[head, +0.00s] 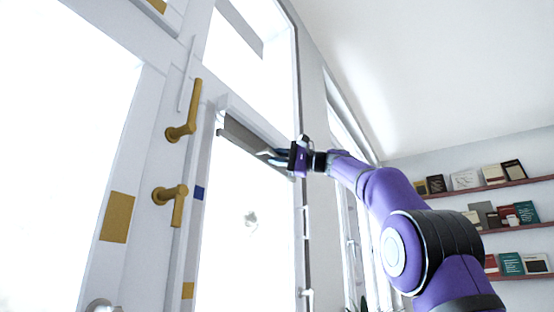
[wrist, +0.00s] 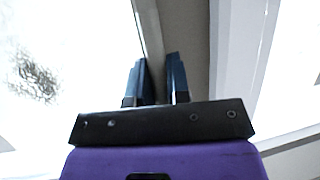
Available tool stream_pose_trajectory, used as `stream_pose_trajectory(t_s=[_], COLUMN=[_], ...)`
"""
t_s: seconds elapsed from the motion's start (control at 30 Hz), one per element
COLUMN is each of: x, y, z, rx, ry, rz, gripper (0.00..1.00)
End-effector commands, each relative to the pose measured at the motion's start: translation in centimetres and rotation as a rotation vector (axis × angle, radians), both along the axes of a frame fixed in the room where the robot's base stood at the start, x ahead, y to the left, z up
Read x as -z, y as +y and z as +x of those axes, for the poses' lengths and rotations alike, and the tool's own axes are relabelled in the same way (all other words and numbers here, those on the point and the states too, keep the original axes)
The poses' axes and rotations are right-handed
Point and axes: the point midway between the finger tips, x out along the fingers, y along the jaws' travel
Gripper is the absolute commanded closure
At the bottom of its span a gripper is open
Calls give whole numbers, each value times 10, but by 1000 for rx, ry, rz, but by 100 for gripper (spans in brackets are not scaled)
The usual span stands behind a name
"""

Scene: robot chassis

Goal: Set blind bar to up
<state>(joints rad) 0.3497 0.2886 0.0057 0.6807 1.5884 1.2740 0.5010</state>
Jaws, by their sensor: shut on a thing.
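The blind bar (head: 247,138) is a grey strip across the upper part of a bright window pane, just under the top of the frame. My gripper (head: 268,154) is at the bar's right part, with its fingers pointing left. In the wrist view the two dark blue fingers (wrist: 156,82) stand on either side of the lower edge of the grey bar (wrist: 182,30), close together and shut on it. The exact contact at the fingertips is partly hidden.
Two brass handles, an upper one (head: 185,112) and a lower one (head: 172,200), stick out from the white frame on the left. Shelves with books (head: 515,225) hang on the right wall. The space in front of the pane below the bar looks clear.

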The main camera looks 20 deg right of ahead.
Motion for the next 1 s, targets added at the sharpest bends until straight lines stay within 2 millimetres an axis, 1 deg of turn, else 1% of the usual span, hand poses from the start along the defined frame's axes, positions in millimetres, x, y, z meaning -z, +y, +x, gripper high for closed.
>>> stream_pose_trajectory(t_s=[0.13,0.17,0.2,0.27,0.53,0.67,0.77,1.0], x=[0,0,0,0,0,1,3,12], y=[-1,-1,-1,-1,-1,-6,-17,-54], z=[0,0,0,0,0,-3,-11,-34], rx=[2,2,2,2,1,3,4,6], ry=[0,0,0,0,0,0,1,2], rz=[0,0,0,0,0,0,0,1], gripper=[100,81,72,59,59,59,59,59])
